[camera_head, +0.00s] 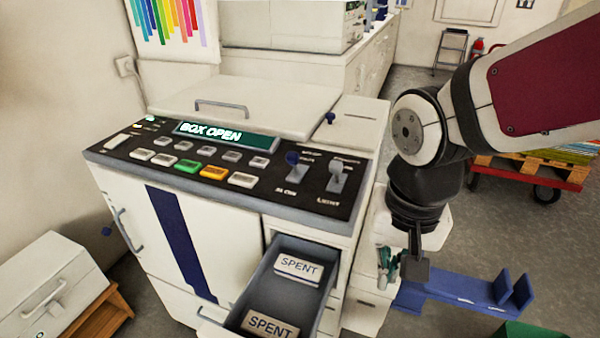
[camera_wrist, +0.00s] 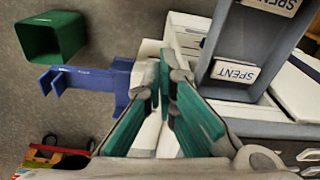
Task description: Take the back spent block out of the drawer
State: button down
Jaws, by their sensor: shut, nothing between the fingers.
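The drawer (camera_head: 262,295) stands open at the front of the white machine, with two pale blocks marked SPENT inside. The back spent block (camera_head: 298,268) lies near the machine end; the front spent block (camera_head: 270,325) lies nearer the drawer front. In the wrist view, the back block (camera_wrist: 235,72) and part of the front block (camera_wrist: 272,5) show in the drawer at upper right. My gripper (camera_head: 402,268) hangs pointing down, right of the drawer and apart from both blocks. Its green-padded fingers (camera_wrist: 166,80) are shut and empty.
The machine's control panel (camera_head: 240,165) reads BOX OPEN, with buttons and levers. A blue stand (camera_head: 460,288) and a green bin (camera_wrist: 50,38) are on the right side of the machine. A red cart (camera_head: 530,175) with a pallet stands further back. Grey floor is clear between them.

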aim_at(300, 263)
jog(key=shift+m+t, duration=0.4)
jog(key=shift+m, duration=0.5)
jog(key=a+f+p, duration=0.3)
jog(key=a, duration=0.2)
jog(key=a+f+p, duration=0.3)
jog(key=a, duration=0.3)
jog(key=a+f+p, duration=0.2)
jog(key=a+f, duration=0.1)
jog(key=a, duration=0.3)
jog(key=shift+a+f+p, duration=0.15)
jog(key=shift+f+p, duration=0.2)
jog(key=shift+p, duration=0.05)
jog(key=shift+w+f+b, duration=0.2)
jog(key=shift+w+b, duration=0.1)
jog(key=shift+w, duration=0.1)
jog(key=w+d+b, duration=0.1)
jog(key=w+b, duration=0.1)
jog(key=w, duration=0.1)
jog(key=w+d+b, duration=0.1)
jog(key=w, duration=0.3)
jog(key=w+d+b, duration=0.2)
jog(key=w, duration=0.1)
jog(key=shift+w+f+b, duration=0.1)
jog(key=shift+w+b, duration=0.2)
jog(key=shift+b, duration=0.05)
jog(key=shift+s+f+h+b, duration=0.2)
jog(key=shift+f+h+b, duration=0.15)
jog(key=shift+f, duration=0.3)
jog(key=shift+s, duration=0.1)
